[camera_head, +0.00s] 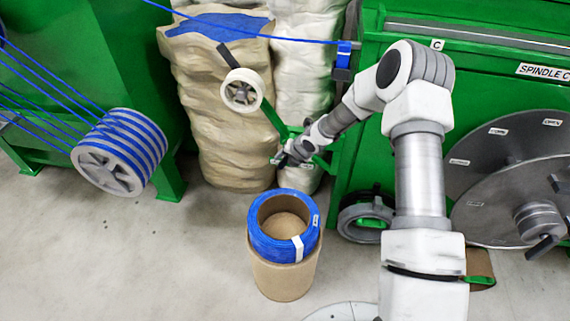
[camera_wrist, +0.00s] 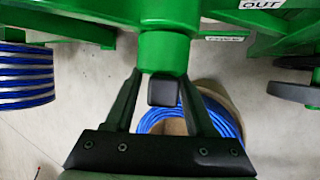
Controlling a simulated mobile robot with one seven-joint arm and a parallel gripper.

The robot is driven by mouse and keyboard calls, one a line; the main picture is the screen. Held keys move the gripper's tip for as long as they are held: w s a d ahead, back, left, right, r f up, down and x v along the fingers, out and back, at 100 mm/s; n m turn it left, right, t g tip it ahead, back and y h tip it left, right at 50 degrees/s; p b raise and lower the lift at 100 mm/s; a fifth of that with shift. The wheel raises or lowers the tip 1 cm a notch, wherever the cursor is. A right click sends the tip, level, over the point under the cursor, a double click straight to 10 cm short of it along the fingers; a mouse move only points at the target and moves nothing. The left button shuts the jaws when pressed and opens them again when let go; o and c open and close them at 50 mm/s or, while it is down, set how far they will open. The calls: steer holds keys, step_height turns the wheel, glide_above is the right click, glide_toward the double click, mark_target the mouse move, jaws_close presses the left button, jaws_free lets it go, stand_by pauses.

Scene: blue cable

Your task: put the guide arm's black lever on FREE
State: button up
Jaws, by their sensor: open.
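The green guide arm (camera_head: 268,112) slants down from a white pulley wheel (camera_head: 241,91) toward its pivot, in front of the sacks. My gripper (camera_head: 283,158) is at the low end of the guide arm. In the wrist view, my gripper (camera_wrist: 163,84) is open, with one finger on each side of a short black lever (camera_wrist: 163,94) under a green round hub (camera_wrist: 163,52). I cannot tell whether the fingers touch the lever. A small white label (camera_wrist: 225,38) is behind on the right, too small to read. A label reading OUT (camera_wrist: 262,4) is at the top right.
A blue cable coil (camera_head: 262,243) sits on a cardboard drum (camera_head: 283,278) below my gripper. A striped cable pulley (camera_head: 120,152) is at left. Sacks (camera_head: 225,110) stand behind. The green machine with large grey discs (camera_head: 500,205) is at right. Floor is clear at lower left.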

steer(key=shift+w+a+f, duration=0.2)
steer(key=shift+f, duration=0.2)
jaws_close()
stand_by(1.3)
